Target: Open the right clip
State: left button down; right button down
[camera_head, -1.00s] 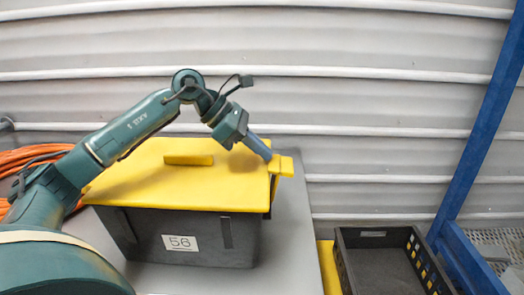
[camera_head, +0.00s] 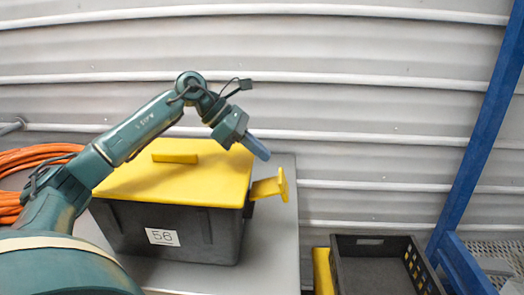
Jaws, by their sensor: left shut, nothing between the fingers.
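The hopper (camera_head: 190,230) is a dark grey box with a yellow lid (camera_head: 205,172) and a label reading 56. The right clip (camera_head: 268,187) is yellow and sticks out sideways from the box's right side, swung away from the lid edge. My left gripper (camera_head: 262,154) is shut and empty, just above the clip and beside the lid's back right corner, apart from the clip as far as I can see. The box's left side is partly hidden behind my left arm. My right gripper is not in view.
The box stands on a grey table (camera_head: 275,240) with bare surface to its right. A black crate (camera_head: 375,243) is to the right, near a blue post (camera_head: 478,130). An orange hose (camera_head: 25,165) lies coiled at the left. A corrugated wall stands behind.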

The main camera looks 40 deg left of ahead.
pick_arm(q)
jog(key=shift+s+a+f+b, duration=0.25)
jog(key=shift+a+f+b, duration=0.05)
jog(key=shift+a, duration=0.1)
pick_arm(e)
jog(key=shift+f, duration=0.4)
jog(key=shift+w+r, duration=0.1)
